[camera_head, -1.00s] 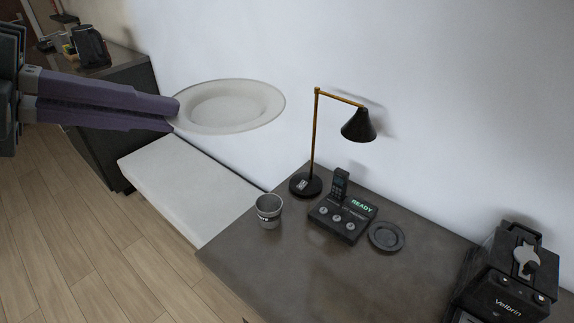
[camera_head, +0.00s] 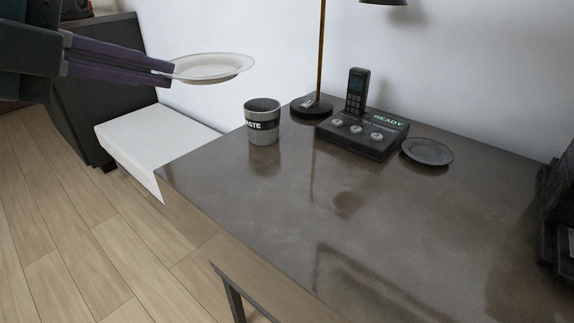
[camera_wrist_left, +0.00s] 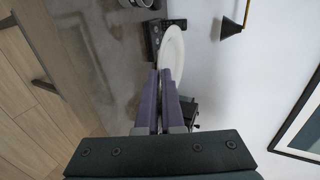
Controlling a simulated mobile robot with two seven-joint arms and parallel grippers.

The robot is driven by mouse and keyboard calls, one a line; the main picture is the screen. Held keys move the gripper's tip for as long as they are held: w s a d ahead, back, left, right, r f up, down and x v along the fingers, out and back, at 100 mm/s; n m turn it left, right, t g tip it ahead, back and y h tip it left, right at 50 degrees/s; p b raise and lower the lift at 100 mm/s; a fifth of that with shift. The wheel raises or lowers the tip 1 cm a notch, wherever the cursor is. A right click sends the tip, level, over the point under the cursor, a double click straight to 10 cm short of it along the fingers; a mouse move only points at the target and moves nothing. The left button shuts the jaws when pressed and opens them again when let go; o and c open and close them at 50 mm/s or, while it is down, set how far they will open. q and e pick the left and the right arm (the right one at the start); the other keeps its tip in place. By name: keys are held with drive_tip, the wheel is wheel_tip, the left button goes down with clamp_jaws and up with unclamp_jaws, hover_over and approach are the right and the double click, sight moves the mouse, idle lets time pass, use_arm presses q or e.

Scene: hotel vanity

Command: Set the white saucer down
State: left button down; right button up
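The white saucer (camera_head: 212,68) is held in the air at the upper left of the head view, roughly level, above the white bench and left of the desk. My left gripper (camera_head: 172,72) is shut on its near-left rim. In the left wrist view the saucer (camera_wrist_left: 172,52) shows edge-tilted between the purple fingertips (camera_wrist_left: 164,74). The dark desk (camera_head: 290,215) lies below and to the right of the saucer. The saucer touches no surface that I can see. My right gripper is in neither view.
On the desk stand a grey cup (camera_head: 262,122), a lamp base (camera_head: 311,107), a black console with a handset (camera_head: 362,134) and a small dark dish (camera_head: 427,151). A dark machine (camera_head: 557,215) is at the right edge. The desk's front and middle are clear. A white bench (camera_head: 150,138) is at left.

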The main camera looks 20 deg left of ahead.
use_arm(q)
wheel_tip(320, 180, down, 23)
drive_tip(key=b, duration=0.9)
drive_tip(key=shift+w+a+r, duration=0.15)
drive_tip(key=shift+w+r, duration=0.05)
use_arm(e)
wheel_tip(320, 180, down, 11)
use_arm(q)
drive_tip(key=shift+f+b, duration=0.1)
drive_tip(key=shift+b, duration=0.2)
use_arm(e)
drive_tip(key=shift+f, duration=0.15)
use_arm(q)
drive_tip(key=c, duration=1.1)
unclamp_jaws()
drive_tip(key=shift+o, duration=0.2)
